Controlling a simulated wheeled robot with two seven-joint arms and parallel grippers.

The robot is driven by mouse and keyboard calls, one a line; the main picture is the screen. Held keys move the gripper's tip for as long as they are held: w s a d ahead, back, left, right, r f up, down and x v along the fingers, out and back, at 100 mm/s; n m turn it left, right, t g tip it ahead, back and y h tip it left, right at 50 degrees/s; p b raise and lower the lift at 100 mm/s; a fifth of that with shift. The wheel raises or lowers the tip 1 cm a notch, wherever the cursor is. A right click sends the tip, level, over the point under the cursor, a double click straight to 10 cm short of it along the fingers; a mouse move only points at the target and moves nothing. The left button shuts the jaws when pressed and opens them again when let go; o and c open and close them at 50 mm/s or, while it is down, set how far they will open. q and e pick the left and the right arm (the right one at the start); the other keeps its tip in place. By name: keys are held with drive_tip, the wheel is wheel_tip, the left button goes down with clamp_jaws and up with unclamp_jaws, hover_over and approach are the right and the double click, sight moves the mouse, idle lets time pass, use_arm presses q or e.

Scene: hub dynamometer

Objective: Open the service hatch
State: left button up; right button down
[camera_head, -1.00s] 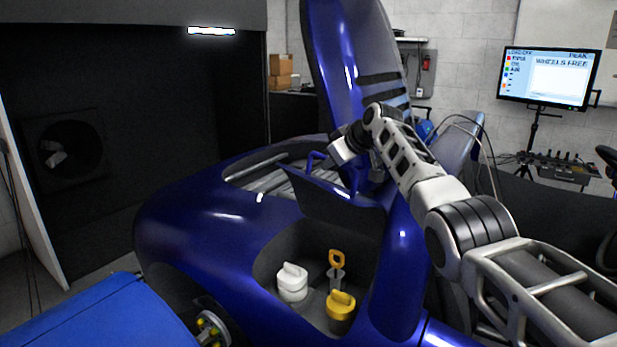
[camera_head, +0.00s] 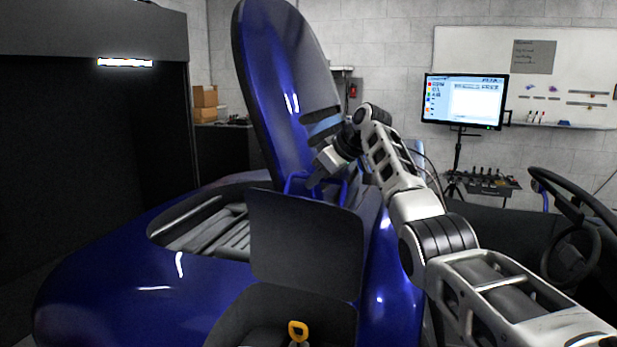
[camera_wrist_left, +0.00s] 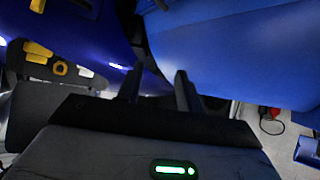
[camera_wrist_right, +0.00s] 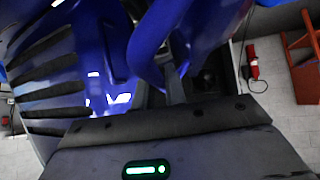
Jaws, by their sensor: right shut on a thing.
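The service hatch (camera_head: 305,240) stands raised above its opening in the blue car body, its dark inner face toward the head camera. My right gripper (camera_head: 318,175) is at the hatch's upper edge, shut on its blue handle (camera_head: 292,183). The handle also shows in the right wrist view (camera_wrist_right: 150,50), between the fingers. Below the hatch is the bay, where a yellow dipstick ring (camera_head: 298,330) shows; the rest is cut off in the head view. A yellow cap (camera_wrist_left: 38,52) shows in the left wrist view. My left gripper (camera_wrist_left: 157,88) is open and empty, outside the head view.
The large blue engine cover (camera_head: 280,80) stands upright behind the hatch, close to my right arm. A monitor (camera_head: 465,102) and a steering wheel (camera_head: 570,235) are to the right. A smooth blue surface (camera_wrist_left: 230,45) is near my left gripper.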

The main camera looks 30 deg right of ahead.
use_arm(q)
drive_tip(key=shift+s+f, duration=0.1)
use_arm(e)
drive_tip(key=shift+s+f, duration=0.1)
drive_tip(key=shift+f, duration=0.2)
drive_tip(key=c, duration=1.5)
unclamp_jaws()
drive_tip(key=shift+o, duration=0.2)
drive_tip(key=shift+r, duration=0.1)
drive_tip(key=shift+s+d+r, duration=0.15)
drive_tip(key=shift+r, duration=0.2)
use_arm(q)
drive_tip(key=b, duration=0.1)
drive_tip(key=f+b, duration=0.1)
drive_tip(key=b, duration=0.1)
drive_tip(key=shift+w+d, duration=0.2)
drive_tip(key=shift+d, duration=0.15)
use_arm(e)
drive_tip(key=v, duration=1.5)
drive_tip(key=shift+s+f, duration=0.1)
